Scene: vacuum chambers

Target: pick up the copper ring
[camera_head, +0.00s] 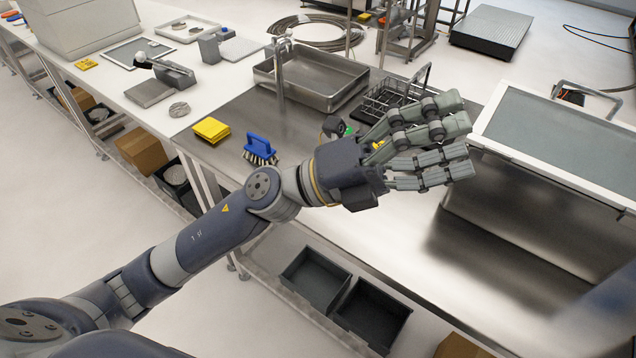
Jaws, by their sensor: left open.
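My left gripper (464,138) reaches in from the left and hangs over the steel worktop, between the wire rack and the glass-topped chamber. Its fingers are spread and it is open, with nothing seen between them. I cannot make out a copper ring anywhere in this view; the hand and forearm cover part of the worktop. My right gripper is not in view.
A steel sink (313,78) and wire rack (388,101) lie behind the hand. A blue brush (259,149) and yellow sponges (211,130) sit left on the worktop. The glass-topped chamber (560,140) stands right. Dark bins (371,315) sit below. Bare worktop (400,235) shows in front.

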